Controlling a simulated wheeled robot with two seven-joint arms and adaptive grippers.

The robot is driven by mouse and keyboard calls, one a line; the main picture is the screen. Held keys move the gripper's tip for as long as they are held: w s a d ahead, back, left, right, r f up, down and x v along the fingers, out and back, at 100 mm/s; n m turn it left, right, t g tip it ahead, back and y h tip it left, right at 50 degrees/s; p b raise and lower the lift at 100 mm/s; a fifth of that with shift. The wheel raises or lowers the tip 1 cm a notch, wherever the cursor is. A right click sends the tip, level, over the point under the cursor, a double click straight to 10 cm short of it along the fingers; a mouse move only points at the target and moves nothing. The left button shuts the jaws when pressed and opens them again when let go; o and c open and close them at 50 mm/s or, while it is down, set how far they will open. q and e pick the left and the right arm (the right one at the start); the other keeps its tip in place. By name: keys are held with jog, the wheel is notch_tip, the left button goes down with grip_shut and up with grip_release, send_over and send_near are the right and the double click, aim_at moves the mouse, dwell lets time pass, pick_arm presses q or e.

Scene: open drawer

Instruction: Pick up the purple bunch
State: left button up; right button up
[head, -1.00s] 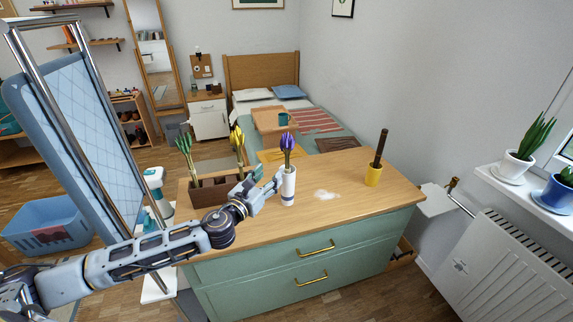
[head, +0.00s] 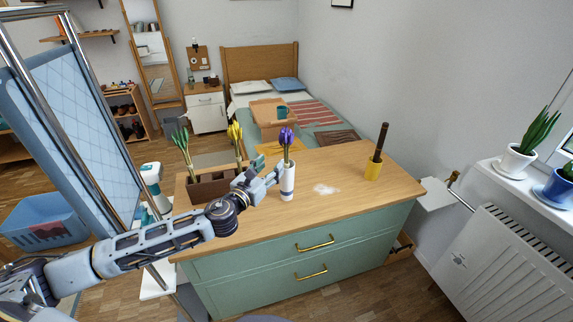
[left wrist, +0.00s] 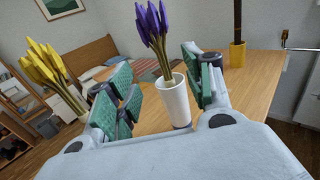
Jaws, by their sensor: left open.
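The purple bunch (head: 286,137) stands upright in a white vase (head: 288,185) on the wooden dresser top. In the left wrist view the purple bunch (left wrist: 154,28) and the white vase (left wrist: 174,103) appear ahead, between the finger pads. My left gripper (head: 276,175) is open, just left of the vase and below the flowers. In the left wrist view its fingers (left wrist: 160,92) are spread with green pads. I cannot tell whether a finger touches the vase. My right gripper is not in view.
A yellow pot (head: 373,171) with a dark brown stick stands at the right. The dresser's (head: 300,247) front right top is clear.

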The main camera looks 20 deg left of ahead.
aim_at(285, 150)
pick_arm(q)
jog(key=shift+w+d, duration=0.25)
jog(key=shift+w, duration=0.9)
jog(key=shift+w+d, duration=0.2)
jog(key=shift+w, duration=1)
jog(key=shift+w+d, duration=0.25)
jog(key=shift+w, duration=0.9)
jog(key=shift+w, duration=0.1)
jog(key=shift+w+d, duration=0.25)
jog(key=shift+w, duration=1)
jog(key=shift+w+d, duration=0.2)
jog(key=shift+w, duration=1)
grip_shut()
